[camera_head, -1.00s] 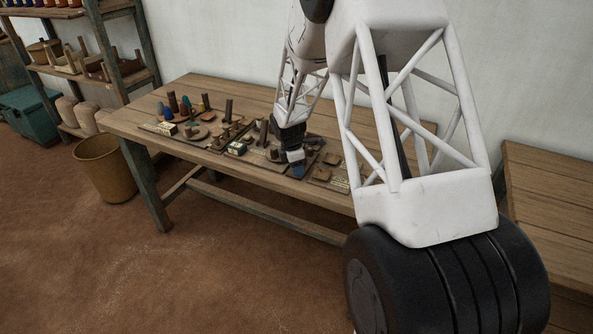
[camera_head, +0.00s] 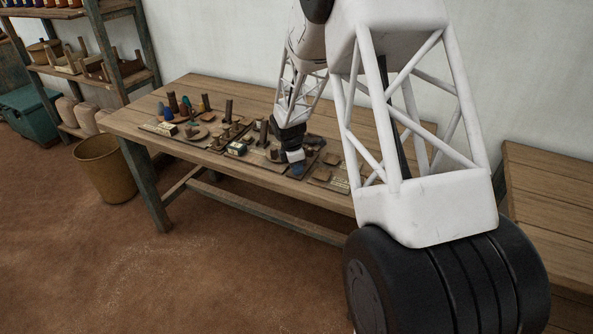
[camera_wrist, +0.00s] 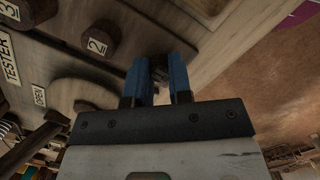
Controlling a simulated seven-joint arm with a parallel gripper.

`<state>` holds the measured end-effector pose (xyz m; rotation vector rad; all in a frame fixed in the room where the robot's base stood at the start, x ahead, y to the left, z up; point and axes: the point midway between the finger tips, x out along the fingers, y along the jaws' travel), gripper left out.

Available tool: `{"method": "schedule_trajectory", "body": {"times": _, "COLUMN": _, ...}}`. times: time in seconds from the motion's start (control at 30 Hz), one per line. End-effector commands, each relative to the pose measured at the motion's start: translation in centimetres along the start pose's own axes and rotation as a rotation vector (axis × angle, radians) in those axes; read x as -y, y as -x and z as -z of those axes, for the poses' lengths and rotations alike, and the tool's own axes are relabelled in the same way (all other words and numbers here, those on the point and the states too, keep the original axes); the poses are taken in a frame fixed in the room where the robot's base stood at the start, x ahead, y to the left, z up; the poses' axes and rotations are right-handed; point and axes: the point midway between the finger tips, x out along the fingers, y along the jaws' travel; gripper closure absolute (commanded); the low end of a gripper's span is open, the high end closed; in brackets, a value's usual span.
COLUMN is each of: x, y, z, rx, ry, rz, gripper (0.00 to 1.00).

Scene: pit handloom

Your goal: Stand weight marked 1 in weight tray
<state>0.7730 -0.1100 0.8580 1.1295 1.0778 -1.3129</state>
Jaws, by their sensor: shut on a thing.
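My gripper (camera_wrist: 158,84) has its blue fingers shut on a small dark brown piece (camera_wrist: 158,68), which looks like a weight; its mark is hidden. It also shows in the head view, where my gripper (camera_head: 296,170) is low over the front part of the table. I cannot tell which of the boards is the weight tray.
A board labelled "TESTER" (camera_wrist: 10,60) and a round wooden disc (camera_wrist: 85,92) near an "OPEN" label lie close to my gripper. Several pegs and small pieces crowd the table (camera_head: 190,88) to the left. The table's front edge is close.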

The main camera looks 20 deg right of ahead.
Motion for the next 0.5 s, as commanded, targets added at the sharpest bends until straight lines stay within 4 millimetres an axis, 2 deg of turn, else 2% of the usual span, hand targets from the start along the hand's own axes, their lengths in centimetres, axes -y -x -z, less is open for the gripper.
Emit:
{"method": "schedule_trajectory", "body": {"times": 0.27, "x": 0.0, "y": 0.3, "z": 0.0, "rx": 0.0, "ry": 0.0, "rz": -0.001, "gripper": 1.0}}
{"method": "schedule_trajectory", "body": {"times": 0.5, "x": 0.0, "y": 1.9, "z": -0.3, "rx": 0.0, "ry": 0.0, "rz": -0.002, "gripper": 1.0}}
